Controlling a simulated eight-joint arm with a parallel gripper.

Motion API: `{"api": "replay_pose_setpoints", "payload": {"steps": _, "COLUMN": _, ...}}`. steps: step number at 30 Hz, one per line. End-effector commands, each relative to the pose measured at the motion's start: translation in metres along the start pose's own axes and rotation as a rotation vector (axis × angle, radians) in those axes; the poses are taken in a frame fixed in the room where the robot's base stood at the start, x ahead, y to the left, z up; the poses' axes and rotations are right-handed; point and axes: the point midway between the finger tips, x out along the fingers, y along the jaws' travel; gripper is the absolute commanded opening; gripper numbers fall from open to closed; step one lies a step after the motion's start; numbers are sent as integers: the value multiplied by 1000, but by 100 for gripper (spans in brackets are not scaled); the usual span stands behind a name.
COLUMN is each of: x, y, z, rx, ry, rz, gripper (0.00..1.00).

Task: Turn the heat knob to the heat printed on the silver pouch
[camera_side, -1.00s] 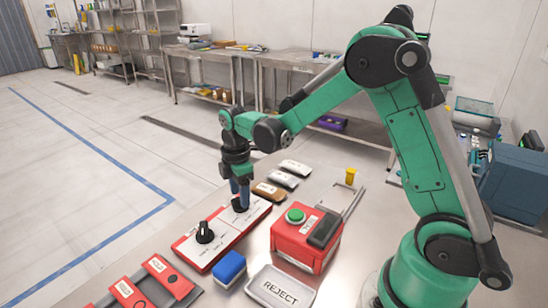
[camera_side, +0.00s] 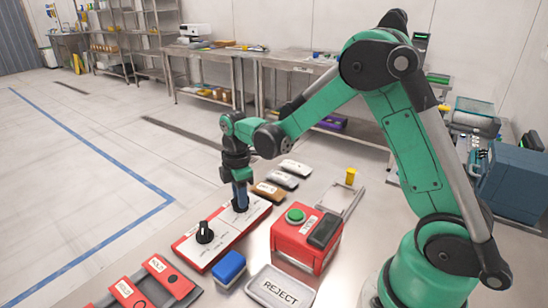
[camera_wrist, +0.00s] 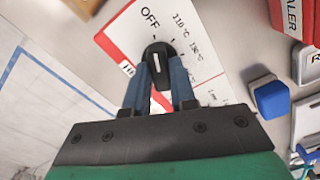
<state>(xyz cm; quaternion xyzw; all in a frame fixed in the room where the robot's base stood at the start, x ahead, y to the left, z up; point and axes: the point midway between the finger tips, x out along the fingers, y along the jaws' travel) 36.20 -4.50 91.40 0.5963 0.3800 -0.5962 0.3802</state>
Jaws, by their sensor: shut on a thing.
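The heat knob (camera_wrist: 166,53) is black with a white pointer line. In the wrist view its pointer aims up, roughly toward the OFF mark. 110 °C and 130 °C are printed to the right of OFF; the lower marks are too small to read. The knob sits on a white, red-edged panel (camera_side: 226,229). My gripper (camera_wrist: 160,72) has its blue fingers shut on the knob; in the side view it (camera_side: 240,205) points straight down at the panel's far end. A silver-grey pouch (camera_side: 283,180) lies beyond the panel among other pouches; its print is unreadable here.
A second black knob (camera_side: 204,233) stands at the panel's near end. Right of the panel are a red box with a green button (camera_side: 296,217), a blue block (camera_side: 229,267) and a REJECT tray (camera_side: 262,286). A brown pouch (camera_side: 268,190) lies close to my gripper.

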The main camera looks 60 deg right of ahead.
Motion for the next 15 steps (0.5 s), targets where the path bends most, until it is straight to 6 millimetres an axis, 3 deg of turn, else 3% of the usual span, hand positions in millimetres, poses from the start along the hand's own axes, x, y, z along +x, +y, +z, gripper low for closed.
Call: {"api": "replay_pose_setpoints", "payload": {"steps": 15, "x": 0, "y": 0, "z": 0, "rx": 398, "ry": 0, "rz": -1, "gripper": 0}}
